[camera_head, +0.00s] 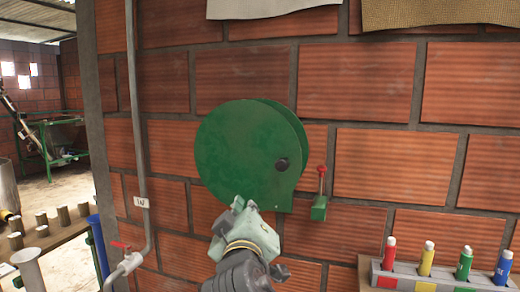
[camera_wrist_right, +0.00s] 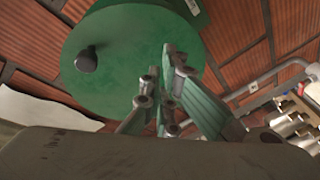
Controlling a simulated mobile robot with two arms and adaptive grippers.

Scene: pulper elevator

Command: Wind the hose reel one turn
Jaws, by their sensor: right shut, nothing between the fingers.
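The green hose reel (camera_head: 240,150) is mounted on the brick wall, in the middle of the head view. A black crank knob (camera_head: 281,165) sticks out near the right edge of its disc. In the right wrist view the reel (camera_wrist_right: 135,50) fills the upper middle, with the knob (camera_wrist_right: 86,60) to the left of the fingers. My right gripper (camera_head: 240,205) is shut and empty, in front of the reel's lower edge. It is below and left of the knob and apart from it. Whether the fingertips touch the disc, I cannot tell. My left gripper is not in view.
A small green box with a red-tipped lever (camera_head: 320,190) is on the wall right of the reel. A grey pipe with a red valve handle (camera_head: 122,246) runs up at left. A rack (camera_head: 440,282) of coloured tubes stands at lower right.

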